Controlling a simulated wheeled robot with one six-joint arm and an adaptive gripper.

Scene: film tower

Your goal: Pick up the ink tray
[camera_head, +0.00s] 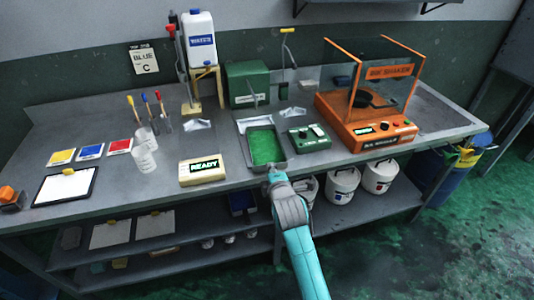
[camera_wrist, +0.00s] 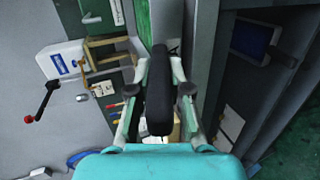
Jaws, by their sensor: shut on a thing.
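The ink tray (camera_head: 247,153) is a grey, shallow metal tray with green inside, near the front edge of the bench. My gripper (camera_head: 271,172) is at the tray's front end, reaching in from the front. In the wrist view my gripper (camera_wrist: 160,85) has its two fingers closed on either side of a dark bar, which looks like the tray's handle. A green strip of the ink tray (camera_wrist: 167,18) shows beyond the fingers. The head view does not show clearly whether the tray rests on the bench or is slightly raised.
A cream READY box (camera_head: 203,170) stands left of the tray, and a green control box (camera_head: 309,138) stands close on its right. An orange ink shaker (camera_head: 368,130) is further right. Beakers (camera_head: 145,158) stand left. White buckets (camera_head: 342,183) are on the shelf below.

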